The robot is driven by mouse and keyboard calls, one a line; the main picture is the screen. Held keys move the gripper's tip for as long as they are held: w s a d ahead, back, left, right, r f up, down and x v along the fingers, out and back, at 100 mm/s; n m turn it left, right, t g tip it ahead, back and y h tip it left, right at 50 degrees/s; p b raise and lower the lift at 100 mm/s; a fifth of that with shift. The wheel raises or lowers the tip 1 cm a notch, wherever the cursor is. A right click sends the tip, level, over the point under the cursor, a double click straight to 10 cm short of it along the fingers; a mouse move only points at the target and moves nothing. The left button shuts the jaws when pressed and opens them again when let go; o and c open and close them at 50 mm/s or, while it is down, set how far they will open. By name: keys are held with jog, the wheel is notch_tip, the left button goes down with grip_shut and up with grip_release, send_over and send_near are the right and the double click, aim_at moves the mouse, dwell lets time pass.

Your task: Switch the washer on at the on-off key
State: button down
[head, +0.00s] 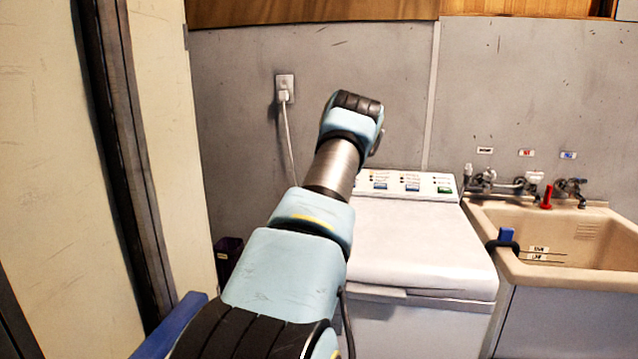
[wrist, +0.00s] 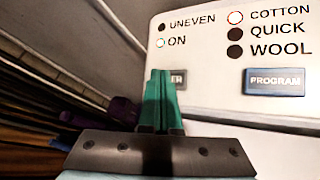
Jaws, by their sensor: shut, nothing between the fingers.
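The white washer (head: 420,240) stands against the back wall, with its control panel (head: 400,178) at the rear of the top. In the wrist view, my gripper (wrist: 161,76) has its green fingers shut together, empty. The ON light (wrist: 160,43) and the COTTON light (wrist: 235,18) look pale and bright; UNEVEN, QUICK and WOOL are dark. In the head view, my arm hides the gripper and the panel's left end.
A blue PROGRAM key (wrist: 275,82) lies right of the fingers. A green key (head: 445,190) is at the panel's right. A beige sink (head: 560,275) with taps adjoins the washer. A wall socket (head: 285,85) with a cord is behind my arm.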

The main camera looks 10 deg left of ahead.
jog(key=shift+f, duration=0.4)
dwell(0.5)
jog(key=shift+r, duration=0.1)
jog(key=shift+s+r+b, duration=0.3)
jog(key=shift+s+r, duration=0.05)
jog(key=shift+r, duration=0.5)
jog(key=shift+s+r, duration=0.15)
jog(key=shift+r, duration=0.4)
jog(key=r, duration=0.1)
jog(key=s+r, duration=0.1)
jog(key=r, duration=0.1)
jog(key=shift+s+r, duration=0.3)
